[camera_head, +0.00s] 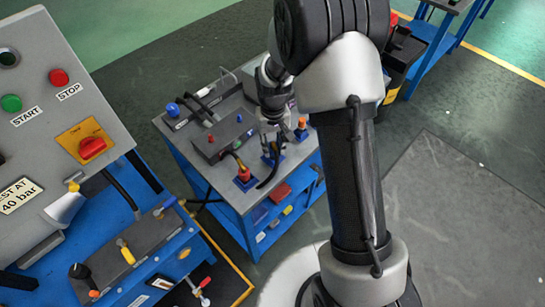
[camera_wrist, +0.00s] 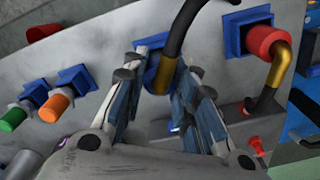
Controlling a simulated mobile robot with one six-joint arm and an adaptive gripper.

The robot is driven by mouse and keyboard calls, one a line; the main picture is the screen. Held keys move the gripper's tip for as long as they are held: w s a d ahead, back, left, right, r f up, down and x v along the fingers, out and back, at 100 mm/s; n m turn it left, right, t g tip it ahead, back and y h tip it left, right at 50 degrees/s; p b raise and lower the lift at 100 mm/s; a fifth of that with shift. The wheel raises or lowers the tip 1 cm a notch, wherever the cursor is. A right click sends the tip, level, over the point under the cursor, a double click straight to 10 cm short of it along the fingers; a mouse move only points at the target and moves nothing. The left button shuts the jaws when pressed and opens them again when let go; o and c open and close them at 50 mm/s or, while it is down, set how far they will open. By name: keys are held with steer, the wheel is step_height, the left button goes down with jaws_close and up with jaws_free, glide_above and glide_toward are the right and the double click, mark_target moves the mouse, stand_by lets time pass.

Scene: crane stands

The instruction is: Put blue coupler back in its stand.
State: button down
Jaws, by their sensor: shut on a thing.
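My gripper (camera_head: 271,128) is low over the near part of the blue cart's top. In the wrist view my gripper (camera_wrist: 160,82) has its fingers on both sides of the blue coupler's brass elbow (camera_wrist: 162,74), from which a black hose (camera_wrist: 185,28) curves up.
A red coupler (camera_wrist: 265,40) with a brass elbow sits in a neighbouring blue stand (camera_wrist: 238,32). Green (camera_wrist: 13,119) and orange (camera_wrist: 54,108) ones stand at left in the wrist view. A grey box (camera_head: 222,138) is close by on the cart (camera_head: 180,145). A control panel (camera_head: 45,110) is at left.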

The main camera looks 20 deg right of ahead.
steer(key=shift+f, duration=0.45)
steer(key=c, duration=1.2)
jaws_free()
steer(key=shift+r, duration=0.1)
steer(key=shift+r+p, duration=1.7)
steer(key=shift+r, duration=0.75)
